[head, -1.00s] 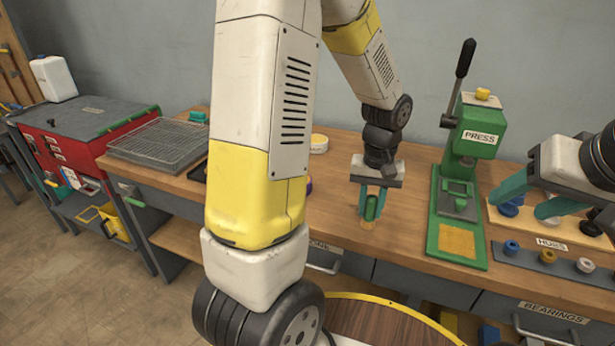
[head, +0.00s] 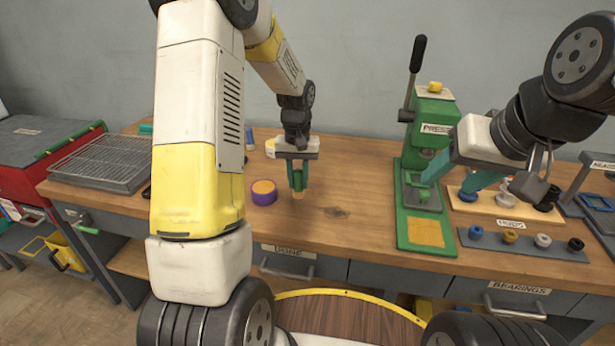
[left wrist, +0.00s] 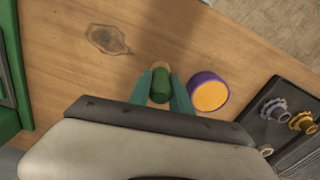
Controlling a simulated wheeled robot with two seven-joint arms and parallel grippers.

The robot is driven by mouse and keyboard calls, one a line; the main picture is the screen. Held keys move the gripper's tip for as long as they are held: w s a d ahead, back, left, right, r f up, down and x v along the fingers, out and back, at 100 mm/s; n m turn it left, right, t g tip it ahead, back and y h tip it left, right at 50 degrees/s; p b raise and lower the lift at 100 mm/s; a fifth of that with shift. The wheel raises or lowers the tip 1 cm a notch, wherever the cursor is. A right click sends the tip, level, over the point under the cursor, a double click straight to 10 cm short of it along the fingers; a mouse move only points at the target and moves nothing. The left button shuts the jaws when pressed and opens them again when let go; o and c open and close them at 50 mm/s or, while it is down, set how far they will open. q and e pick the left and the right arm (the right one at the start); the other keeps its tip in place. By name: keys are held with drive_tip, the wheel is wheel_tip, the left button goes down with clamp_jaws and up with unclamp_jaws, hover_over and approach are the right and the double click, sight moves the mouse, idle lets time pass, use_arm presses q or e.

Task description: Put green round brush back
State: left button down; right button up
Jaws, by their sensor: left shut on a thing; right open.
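My left gripper (head: 298,183) is shut on the green round brush (head: 297,181), above the wooden bench (head: 345,180). The brush is upright with a tan lower end; it also shows in the left wrist view (left wrist: 160,86) between the two teal fingers. I cannot tell whether its lower end touches the bench. A purple round container with an orange top (head: 263,192) stands just left of it, apart from it. My right gripper (head: 450,178) is open and empty, in front of the press and beside the hubs board.
A green press (head: 425,190) stands right of the middle. A hubs board (head: 490,203) and a grey strip of small bearings (head: 520,247) lie further right. A wire rack (head: 100,163) is at the left. A dark tray with gears (left wrist: 287,122) shows in the left wrist view.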

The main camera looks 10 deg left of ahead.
sight(298, 189)
use_arm(q)
drive_tip(key=shift+w+f, duration=0.15)
drive_tip(key=shift+f, duration=1.65)
drive_tip(key=c, duration=1.2)
unclamp_jaws()
drive_tip(key=shift+f, duration=0.15)
